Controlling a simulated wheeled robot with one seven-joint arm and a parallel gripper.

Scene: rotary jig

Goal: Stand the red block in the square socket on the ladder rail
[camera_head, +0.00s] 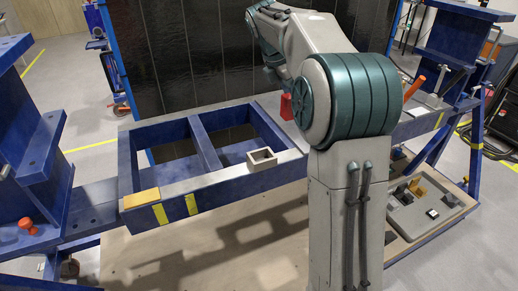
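The red block (286,106) shows as a small upright piece just left of my large green shoulder joint, which partly covers the area beside it. I cannot tell whether it is held in the air or resting on the frame behind it. The square socket (262,158) is a pale, open-topped square ring on the near grey-topped rail of the blue ladder frame (222,178). It looks empty. The block is up and to the right of the socket in the picture, apart from it. My gripper's fingers are hidden behind my arm.
A yellow plate (141,198) lies at the frame's near left corner. A tray (430,208) with several small parts sits low at the right. Blue stands rise at left and right, with an orange knob (27,224) at left. A dark panel (225,50) stands behind.

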